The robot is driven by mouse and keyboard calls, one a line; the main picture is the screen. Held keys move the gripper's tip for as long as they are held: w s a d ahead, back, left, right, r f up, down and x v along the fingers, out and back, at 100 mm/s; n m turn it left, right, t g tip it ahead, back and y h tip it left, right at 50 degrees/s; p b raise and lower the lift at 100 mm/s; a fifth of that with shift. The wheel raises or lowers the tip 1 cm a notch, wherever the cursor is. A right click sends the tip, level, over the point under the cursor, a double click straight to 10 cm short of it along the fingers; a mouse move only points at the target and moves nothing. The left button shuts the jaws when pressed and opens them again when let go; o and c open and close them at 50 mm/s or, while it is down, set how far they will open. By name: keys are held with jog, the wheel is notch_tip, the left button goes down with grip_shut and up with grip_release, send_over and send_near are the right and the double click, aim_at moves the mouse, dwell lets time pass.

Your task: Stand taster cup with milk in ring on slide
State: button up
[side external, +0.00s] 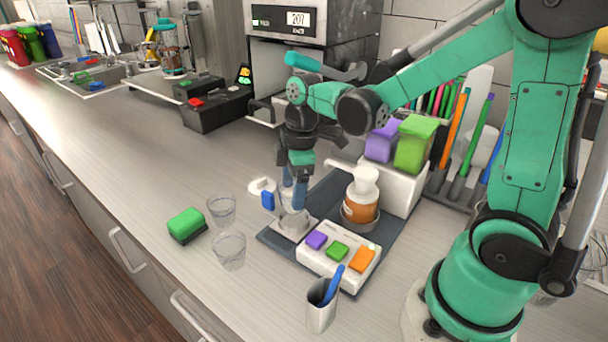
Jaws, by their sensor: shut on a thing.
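My gripper (286,196) points down over the left side of the dark mat and is shut on a small clear cup (291,203). The cup looks upright, partly hidden by the blue fingers; whether it contains milk is too small to tell. A pale, round ring holder on the slide (293,229) is directly below the cup. The cup's bottom appears at or in the ring; I cannot tell whether it is seated. Two other clear cups stand on the counter to the left, one farther back (221,210) and one nearer (229,251).
A white block with coloured pads (316,261) and an orange jar with a white top (361,196) are right of the ring. A metal cup with a blue stick (321,309) stands in front. A green-topped block (187,225) is left. The left counter is mostly clear.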

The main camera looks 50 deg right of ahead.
jog(key=shift+f, duration=1.65)
jog(key=shift+f, duration=0.15)
jog(key=o, duration=1.3)
jog(key=shift+c, duration=0.2)
notch_tip(320, 180, up, 12)
jog(key=d, duration=0.1)
jog(key=s+a+f+m+t+h, duration=0.1)
jog(key=s+a+f+m+t, duration=0.1)
jog(key=m+t, duration=0.4)
jog(key=s+a+m, duration=0.1)
jog(key=s+m, duration=0.1)
jog(key=m, duration=0.2)
jog(key=shift+s+a+f+m, duration=0.15)
jog(key=shift+a+m, duration=0.1)
jog(key=shift+m, duration=0.15)
